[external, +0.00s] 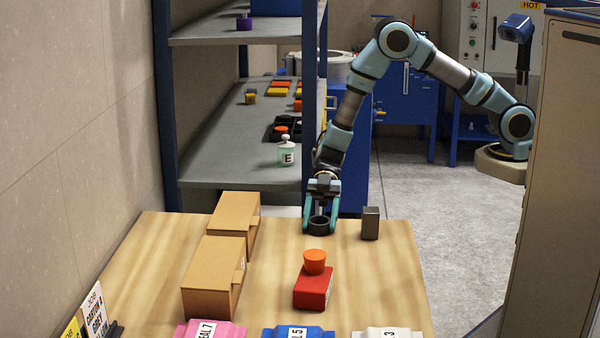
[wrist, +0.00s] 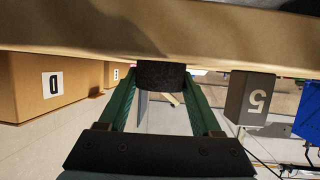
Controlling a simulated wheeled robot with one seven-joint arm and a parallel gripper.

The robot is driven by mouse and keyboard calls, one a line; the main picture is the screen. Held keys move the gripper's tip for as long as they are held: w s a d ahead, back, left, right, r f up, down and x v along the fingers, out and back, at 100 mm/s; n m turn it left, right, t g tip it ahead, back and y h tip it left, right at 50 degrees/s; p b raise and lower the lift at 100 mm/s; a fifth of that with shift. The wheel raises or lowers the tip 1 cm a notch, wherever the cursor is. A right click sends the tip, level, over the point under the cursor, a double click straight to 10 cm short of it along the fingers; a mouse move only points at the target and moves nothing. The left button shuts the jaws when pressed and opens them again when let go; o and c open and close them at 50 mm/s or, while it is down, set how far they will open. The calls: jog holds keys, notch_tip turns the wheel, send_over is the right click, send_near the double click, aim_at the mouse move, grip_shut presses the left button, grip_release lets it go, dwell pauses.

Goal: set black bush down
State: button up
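The black bush (external: 319,225) is a short dark ring at the far part of the wooden table (external: 150,260). My gripper (external: 319,218) points down at it, with one teal finger on each side. In the wrist view the bush (wrist: 160,75) sits between the two green fingertips (wrist: 160,82), which appear to press on its sides. Its underside is at or very near the table top; I cannot tell whether it touches.
Cardboard boxes (external: 212,278) stand left. A red block with an orange piece on top (external: 314,288) is nearer the camera. Shelving (external: 240,150) rises behind left.

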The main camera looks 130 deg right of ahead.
jog(key=o, duration=0.5)
jog(key=shift+c, duration=0.2)
